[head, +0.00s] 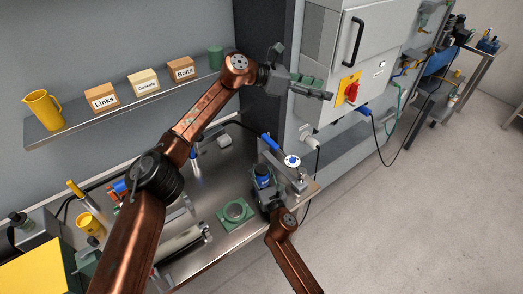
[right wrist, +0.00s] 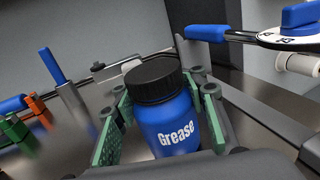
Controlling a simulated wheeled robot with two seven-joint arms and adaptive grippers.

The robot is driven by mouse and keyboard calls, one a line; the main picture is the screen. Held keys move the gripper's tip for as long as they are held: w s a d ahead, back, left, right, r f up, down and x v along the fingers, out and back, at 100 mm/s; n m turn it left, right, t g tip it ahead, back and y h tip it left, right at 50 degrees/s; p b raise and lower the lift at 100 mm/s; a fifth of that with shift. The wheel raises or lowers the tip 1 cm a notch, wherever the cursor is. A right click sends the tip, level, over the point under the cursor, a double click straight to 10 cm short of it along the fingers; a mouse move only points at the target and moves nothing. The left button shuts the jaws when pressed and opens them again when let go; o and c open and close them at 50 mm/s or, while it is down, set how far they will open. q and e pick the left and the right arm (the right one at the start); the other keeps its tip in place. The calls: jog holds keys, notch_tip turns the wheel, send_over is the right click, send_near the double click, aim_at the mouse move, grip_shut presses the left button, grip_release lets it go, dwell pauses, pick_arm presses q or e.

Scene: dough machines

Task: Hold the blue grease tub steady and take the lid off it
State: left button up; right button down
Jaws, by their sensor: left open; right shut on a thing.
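The blue grease tub (right wrist: 178,128) stands upright in the right wrist view, with its black lid (right wrist: 153,80) on. In the head view, the tub (head: 263,180) is near the right end of the metal bench. My right gripper (head: 265,192) is shut on the tub's body, with green finger pads on both sides below the lid in the right wrist view (right wrist: 160,125). My left gripper (head: 304,74) is open and empty. It is raised well above the bench, in front of the grey cabinet and apart from the tub.
A blue-handled tool with a round white dial (head: 292,161) is close behind the tub. A green block with a round opening (head: 236,223) lies left of it. A shelf (head: 130,105) holds a yellow jug (head: 43,109) and labelled boxes. A grey cabinet (head: 345,90) stands right.

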pick_arm(q)
jog(key=w+a+r+n+t+h, duration=0.3)
jog(key=w+a+r+n+t, duration=0.15)
jog(key=r, duration=0.55)
jog(key=w+a+r+n+t+h, duration=0.3)
jog(key=a+r, duration=0.3)
jog(key=r, duration=0.4)
jog(key=w+a+r+n+t+y, duration=0.25)
jog(key=w+a+n+t, duration=0.2)
jog(key=a+n, duration=0.3)
jog(key=w+a+r+n+t+y, duration=0.1)
jog(key=w+a+n+t+y, duration=0.3)
jog(key=a+n+t, duration=0.4)
notch_tip(320, 180, down, 6)
jog(key=w+a+n+g+y, duration=0.3)
jog(key=s+d+f+m+g+y, duration=0.15)
jog(key=d+f+g, duration=0.55)
jog(key=f, duration=0.7)
jog(key=m+g+y, duration=0.9)
jog(key=m+g, duration=0.3)
jog(key=m, duration=0.3)
send_over(261, 168)
notch_tip(261, 168, down, 26)
jog(key=shift+w+d+f, duration=0.1)
jog(key=shift+d, duration=0.05)
jog(key=shift+f+m, duration=0.25)
jog(key=shift+f, duration=3.65)
